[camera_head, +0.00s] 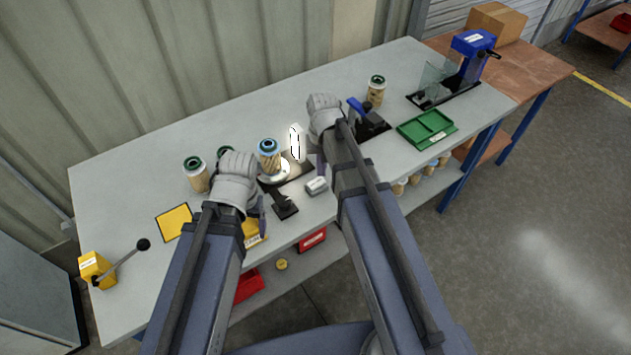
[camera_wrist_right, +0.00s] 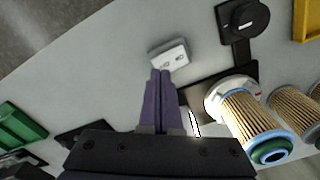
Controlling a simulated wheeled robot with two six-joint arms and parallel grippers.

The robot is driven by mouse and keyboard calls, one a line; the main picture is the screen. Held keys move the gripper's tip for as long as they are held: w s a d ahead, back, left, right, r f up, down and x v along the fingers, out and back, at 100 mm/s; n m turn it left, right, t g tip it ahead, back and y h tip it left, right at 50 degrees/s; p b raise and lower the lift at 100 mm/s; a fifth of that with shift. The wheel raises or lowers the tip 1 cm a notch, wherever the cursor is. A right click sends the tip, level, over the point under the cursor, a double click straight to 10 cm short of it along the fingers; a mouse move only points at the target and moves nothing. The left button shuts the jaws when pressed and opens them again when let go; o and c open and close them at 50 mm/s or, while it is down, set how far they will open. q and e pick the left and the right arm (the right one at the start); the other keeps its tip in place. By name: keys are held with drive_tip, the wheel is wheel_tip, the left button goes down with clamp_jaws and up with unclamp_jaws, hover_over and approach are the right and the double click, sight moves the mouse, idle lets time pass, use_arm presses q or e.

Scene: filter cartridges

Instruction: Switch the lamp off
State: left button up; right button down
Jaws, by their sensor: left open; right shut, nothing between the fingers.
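A lit white lamp (camera_head: 295,142) stands upright near the middle of the bench; part of its glowing body shows beside my fingers in the right wrist view (camera_wrist_right: 195,124). A small pale box with two marked buttons, seemingly its switch (camera_head: 316,186), lies in front of it and also shows in the right wrist view (camera_wrist_right: 168,54). My right gripper (camera_wrist_right: 160,72) is shut and empty, its purple fingertips right at the box's near edge; I cannot tell whether they touch it. My left gripper (camera_head: 262,220) is open, left of the box over the bench's front part.
A filter cartridge (camera_head: 268,152) stands on a black fixture left of the lamp. Other cartridges (camera_head: 195,174) stand further left. A green tray (camera_head: 427,128) and a blue-topped press (camera_head: 472,45) are on the right. A yellow lever box (camera_head: 95,268) is at the left end.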

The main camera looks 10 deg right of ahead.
sight(321, 179)
use_arm(q)
drive_tip(key=shift+f+b, duration=1.15)
drive_tip(key=shift+f, duration=0.05)
use_arm(e)
drive_tip(key=shift+f, duration=1.15)
use_arm(q)
drive_tip(key=shift+r, duration=0.15)
use_arm(e)
drive_tip(key=shift+r, duration=0.15)
wheel_tip(321, 179, up, 7)
drive_tip(key=p, duration=0.7)
use_arm(q)
wheel_tip(321, 179, up, 7)
use_arm(e)
drive_tip(key=s+a+n+h, duration=0.1)
drive_tip(key=s+a+n, duration=0.4)
drive_tip(key=s+a, duration=0.5)
drive_tip(key=s, duration=0.4)
drive_tip(key=shift+s+a+n, duration=0.2)
drive_tip(key=shift+a+n, duration=0.05)
drive_tip(key=shift+n, duration=0.15)
